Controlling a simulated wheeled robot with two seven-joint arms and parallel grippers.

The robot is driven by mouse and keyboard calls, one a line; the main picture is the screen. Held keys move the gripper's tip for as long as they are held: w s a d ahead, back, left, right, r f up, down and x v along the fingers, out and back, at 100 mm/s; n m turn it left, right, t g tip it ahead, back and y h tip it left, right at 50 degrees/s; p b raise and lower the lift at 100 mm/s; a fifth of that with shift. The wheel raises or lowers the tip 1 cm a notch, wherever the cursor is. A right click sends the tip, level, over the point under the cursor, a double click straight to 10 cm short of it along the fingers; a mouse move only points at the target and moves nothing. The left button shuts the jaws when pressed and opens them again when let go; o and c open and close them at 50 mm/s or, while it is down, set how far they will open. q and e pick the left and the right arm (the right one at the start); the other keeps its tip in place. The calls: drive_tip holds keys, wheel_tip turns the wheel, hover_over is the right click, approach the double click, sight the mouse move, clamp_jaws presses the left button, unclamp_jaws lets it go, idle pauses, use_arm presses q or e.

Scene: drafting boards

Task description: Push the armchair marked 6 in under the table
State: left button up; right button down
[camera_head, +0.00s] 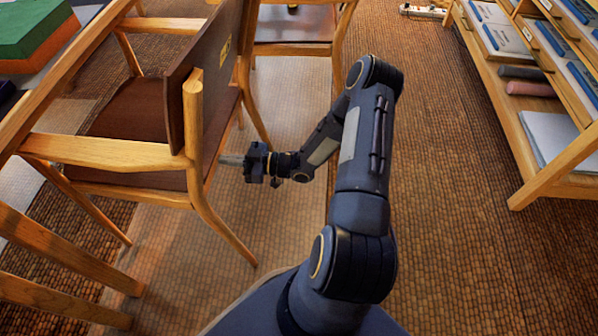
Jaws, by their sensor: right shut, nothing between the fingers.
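A wooden armchair (110,153) with a brown seat and a dark brown back stands at the left, facing the table. Its back carries a small yellow label (225,50); I cannot read the number for sure. The wooden edge of the table (62,82) runs diagonally across the upper left, and the chair's front reaches close to it. My right gripper (228,160) is shut and empty, pointing left, beside the rear of the chair below its back. I cannot tell whether its fingertips touch the chair. My left gripper is out of view.
A second chair (292,25) stands beyond, at the top centre. A green and orange block (35,35) lies on the table. Wooden bars (60,255) fill the lower left. A shelf (515,135) with books and rolls stands at the right. The woven floor between is clear.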

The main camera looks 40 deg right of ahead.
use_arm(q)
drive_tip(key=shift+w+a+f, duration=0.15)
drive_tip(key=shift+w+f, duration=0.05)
use_arm(e)
drive_tip(key=v, duration=0.9)
drive_tip(key=shift+s+d, duration=0.15)
drive_tip(key=shift+s, duration=0.05)
drive_tip(key=shift+w, duration=0.1)
